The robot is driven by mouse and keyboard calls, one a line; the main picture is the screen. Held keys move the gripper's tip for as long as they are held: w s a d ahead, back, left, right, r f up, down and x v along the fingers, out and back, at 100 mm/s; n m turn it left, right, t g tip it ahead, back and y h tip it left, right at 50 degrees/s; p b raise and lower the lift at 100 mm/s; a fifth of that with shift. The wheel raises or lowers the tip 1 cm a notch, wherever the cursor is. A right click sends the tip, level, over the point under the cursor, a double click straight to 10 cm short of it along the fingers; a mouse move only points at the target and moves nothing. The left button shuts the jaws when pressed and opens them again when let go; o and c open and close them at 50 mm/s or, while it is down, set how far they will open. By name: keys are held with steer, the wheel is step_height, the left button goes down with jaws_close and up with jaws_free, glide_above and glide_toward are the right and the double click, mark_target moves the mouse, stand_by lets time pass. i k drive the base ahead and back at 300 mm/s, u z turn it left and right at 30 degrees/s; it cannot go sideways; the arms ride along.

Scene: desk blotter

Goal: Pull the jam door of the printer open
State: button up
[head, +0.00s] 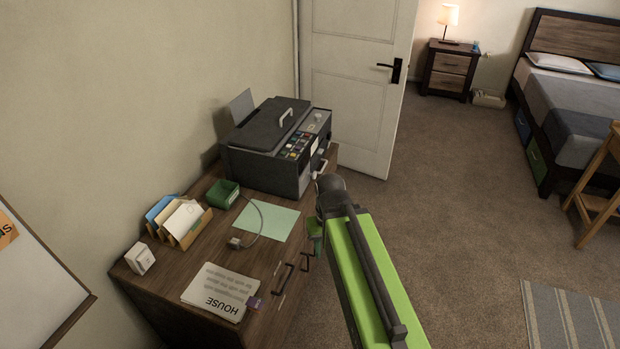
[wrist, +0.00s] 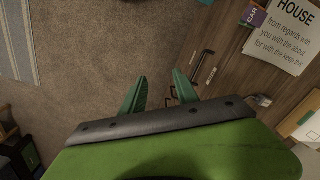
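The dark grey printer (head: 262,165) stands at the far end of the wooden desk, against the wall. A pale handle (head: 287,117) sits on its top lid, and another light handle (head: 319,167) shows on its front side. I cannot tell for sure which panel is the jam door; no panel looks swung open. My gripper (head: 316,232) hangs past the desk's front edge, nearer than the printer and apart from it. In the wrist view its two green fingers (wrist: 160,90) are spread with nothing between them. The printer is not recognisable in the wrist view.
The desk (head: 225,250) holds a green sheet (head: 268,221), a cable, a green box (head: 223,193), a letter holder (head: 183,222) and printed paper (head: 219,290). A white room door (head: 355,80) stands behind.

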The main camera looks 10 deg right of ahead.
mark_target(304, 180)
steer(key=u, duration=2.05)
steer(key=k, duration=1.3)
steer(key=z, duration=0.65)
steer(key=i, duration=1)
steer(key=u, duration=0.1)
